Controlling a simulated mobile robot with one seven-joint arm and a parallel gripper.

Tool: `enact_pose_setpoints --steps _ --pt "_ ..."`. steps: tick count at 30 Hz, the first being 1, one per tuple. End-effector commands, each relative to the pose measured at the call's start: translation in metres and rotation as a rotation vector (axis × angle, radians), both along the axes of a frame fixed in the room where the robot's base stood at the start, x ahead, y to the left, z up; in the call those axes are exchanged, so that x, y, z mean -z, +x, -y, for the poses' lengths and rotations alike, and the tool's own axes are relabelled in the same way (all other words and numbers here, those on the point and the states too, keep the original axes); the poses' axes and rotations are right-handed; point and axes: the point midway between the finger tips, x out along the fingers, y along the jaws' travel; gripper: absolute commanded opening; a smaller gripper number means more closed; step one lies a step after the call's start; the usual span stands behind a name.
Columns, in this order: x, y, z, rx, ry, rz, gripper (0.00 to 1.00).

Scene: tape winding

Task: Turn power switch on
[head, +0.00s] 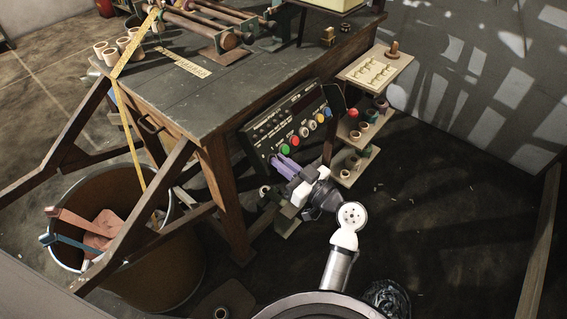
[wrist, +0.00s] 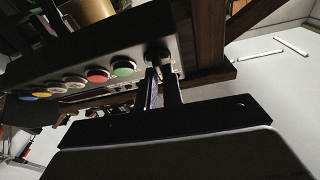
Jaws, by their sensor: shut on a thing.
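The black control panel (head: 262,140) is mounted at the side of the wooden workbench, with a row of coloured buttons along it. My gripper (head: 277,160) reaches the panel's lower left end, beside the green button (head: 285,149). In the wrist view, the two fingers of my gripper (wrist: 162,70) are close together around a dark power switch (wrist: 157,52) at the end of the button row. The gripper is shut on this switch. The fingers hide the switch in the head view, and its on or off position cannot be told.
The red button (head: 295,140) and several other buttons continue up the panel. The workbench (head: 190,95) stands above and left. Small shelves (head: 350,80) with parts are at the right. A large bin (head: 150,270) stands at lower left.

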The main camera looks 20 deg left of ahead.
Motion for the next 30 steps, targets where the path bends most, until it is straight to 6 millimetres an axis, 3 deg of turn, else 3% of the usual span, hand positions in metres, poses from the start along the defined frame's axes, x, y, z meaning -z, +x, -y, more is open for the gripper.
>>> enact_pose_setpoints --steps 15,30 --pt "-0.0035 -0.0037 -0.0012 0.207 0.120 -0.340 0.00" --pt "-0.0010 -0.0036 -0.0015 0.276 0.162 -0.451 0.00"
